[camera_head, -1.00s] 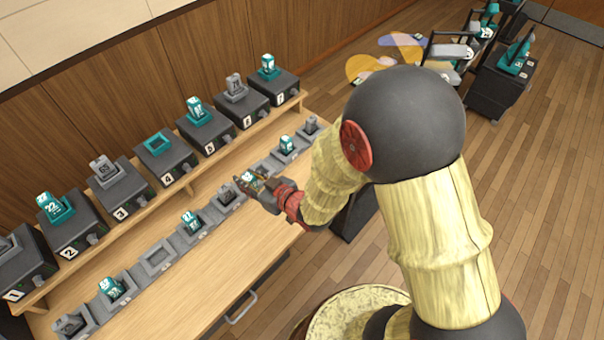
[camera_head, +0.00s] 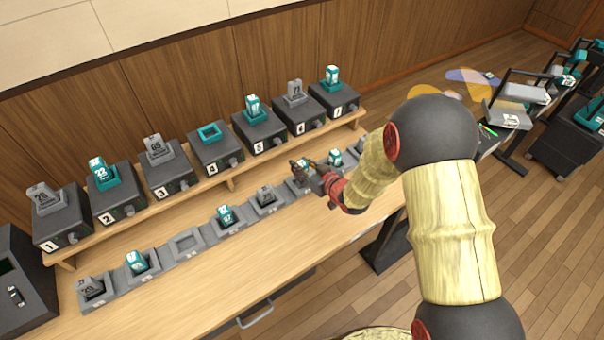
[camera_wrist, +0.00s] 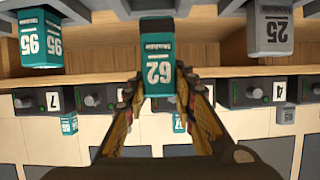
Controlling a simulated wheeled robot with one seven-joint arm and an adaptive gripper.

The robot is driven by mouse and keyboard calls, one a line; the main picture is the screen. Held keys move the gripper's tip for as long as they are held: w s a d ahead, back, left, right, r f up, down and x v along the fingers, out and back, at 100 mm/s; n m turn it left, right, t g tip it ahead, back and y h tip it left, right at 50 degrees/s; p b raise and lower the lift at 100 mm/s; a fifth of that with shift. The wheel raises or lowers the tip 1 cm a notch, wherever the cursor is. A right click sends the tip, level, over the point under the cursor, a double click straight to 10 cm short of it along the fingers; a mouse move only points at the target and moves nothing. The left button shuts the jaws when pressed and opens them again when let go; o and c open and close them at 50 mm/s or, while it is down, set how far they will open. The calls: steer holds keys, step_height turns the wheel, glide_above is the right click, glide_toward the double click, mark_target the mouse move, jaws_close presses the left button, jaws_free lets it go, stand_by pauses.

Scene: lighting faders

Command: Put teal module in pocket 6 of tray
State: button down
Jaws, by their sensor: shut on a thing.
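The teal module (camera_wrist: 160,65), with a white label reading 62, is between the fingers of my gripper (camera_wrist: 163,98) in the wrist view. My gripper is shut on it. In the head view my gripper (camera_head: 306,172) is low over the right part of the grey pocket row (camera_head: 186,244) on the table. It covers most of the pocket beneath it, so I cannot tell whether the module is in or above that pocket. The pocket labels are too small to read. One pocket left of centre is visibly empty.
Teal and grey modules stand in other pockets, close beside my gripper. Behind is a raised shelf with numbered dark docks; dock 4 (camera_head: 216,152) has an empty teal socket. The table front (camera_head: 235,265) is clear. Carts (camera_head: 560,140) stand at right.

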steer(key=shift+w+f, duration=0.35)
steer(key=shift+w+f+b, duration=0.1)
steer(key=shift+f+b, duration=0.7)
steer(key=shift+f, duration=0.85)
steer(key=shift+f, duration=0.2)
steer(key=c, duration=1.5)
jaws_free()
steer(key=shift+o, duration=0.2)
